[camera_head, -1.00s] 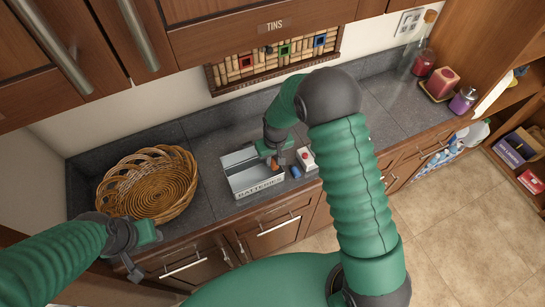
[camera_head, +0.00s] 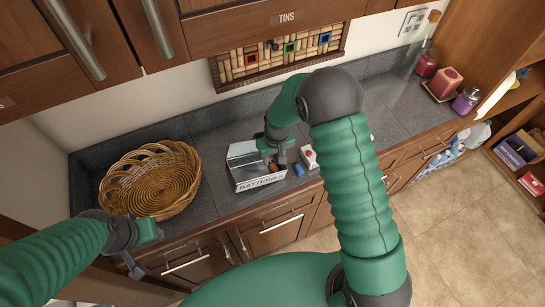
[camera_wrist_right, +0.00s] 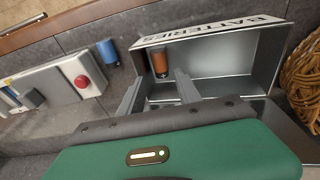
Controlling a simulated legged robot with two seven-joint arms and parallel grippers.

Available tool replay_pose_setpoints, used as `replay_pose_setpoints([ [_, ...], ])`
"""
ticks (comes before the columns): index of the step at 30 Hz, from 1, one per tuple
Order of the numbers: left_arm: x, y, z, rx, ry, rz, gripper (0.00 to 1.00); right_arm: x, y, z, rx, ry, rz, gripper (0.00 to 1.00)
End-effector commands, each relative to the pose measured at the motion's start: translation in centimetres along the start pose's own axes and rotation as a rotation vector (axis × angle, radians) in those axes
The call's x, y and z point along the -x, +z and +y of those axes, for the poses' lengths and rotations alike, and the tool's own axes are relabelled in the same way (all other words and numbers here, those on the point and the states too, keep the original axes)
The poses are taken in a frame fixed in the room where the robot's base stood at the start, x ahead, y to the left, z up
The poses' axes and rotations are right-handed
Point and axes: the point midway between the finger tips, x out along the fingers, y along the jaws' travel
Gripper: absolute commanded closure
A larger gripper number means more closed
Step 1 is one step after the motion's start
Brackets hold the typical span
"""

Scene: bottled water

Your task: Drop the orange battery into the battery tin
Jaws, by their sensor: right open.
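The battery tin (camera_head: 258,184) is an open metal box with a white BATTERIES label, on the counter below my right gripper (camera_head: 275,160). It also shows in the right wrist view (camera_wrist_right: 225,62). The orange battery (camera_wrist_right: 159,63) shows within the tin's outline, upright against the inner wall near its left end. Whether it touches the tin floor is hard to tell. My right gripper (camera_wrist_right: 157,90) is open, its two fingers apart at the tin's near edge, with the battery beyond them. My left gripper (camera_head: 140,255) is at the lower left, away from the tin; its jaws are unclear.
A blue battery (camera_wrist_right: 108,52) lies outside the tin, beside a white device with a red button (camera_wrist_right: 82,82). A wicker basket (camera_head: 150,182) stands on the counter left of the tin. Cabinets hang above the back wall.

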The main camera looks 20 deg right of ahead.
Motion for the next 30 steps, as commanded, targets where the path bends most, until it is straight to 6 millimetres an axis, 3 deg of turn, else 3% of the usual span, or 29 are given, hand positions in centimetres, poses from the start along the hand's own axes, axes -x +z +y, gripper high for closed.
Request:
replay_pose_setpoints([
  [1,-0.2,0.0,0.0,0.0,0.0,0.0,0.6,-0.8,1.1,-0.1,-0.002,-0.001,-0.027,0.57],
  [4,0.0,0.0,0.0,0.0,0.0,0.0,0.6,-0.5,1.0,-0.1,-0.002,-0.001,-0.027,0.57],
  [7,1.1,-0.2,0.0,0.0,0.0,0.0,0.6,0.9,0.8,-0.1,-0.002,0.0,-0.025,0.57],
  [9,0.0,0.0,0.0,0.0,0.0,0.001,0.6,1.6,0.7,-0.1,-0.002,0.0,-0.019,0.57],
  [18,-2.0,0.5,0.0,0.0,0.0,0.0,0.6,9.9,0.3,-0.1,-0.002,0.001,-0.006,0.57],
  [24,-2.3,0.6,0.0,0.0,0.0,0.0,0.6,12.7,0.4,-0.1,-0.001,0.001,-0.01,0.57],
  [26,-2.2,0.5,0.0,0.0,0.0,0.0,0.6,13.2,1.4,-0.2,-0.003,0.001,-0.004,0.57],
  [30,-2.2,0.5,0.0,0.0,0.0,0.0,0.6,14.0,7.4,-0.7,-0.013,0.005,0.042,0.57],
])
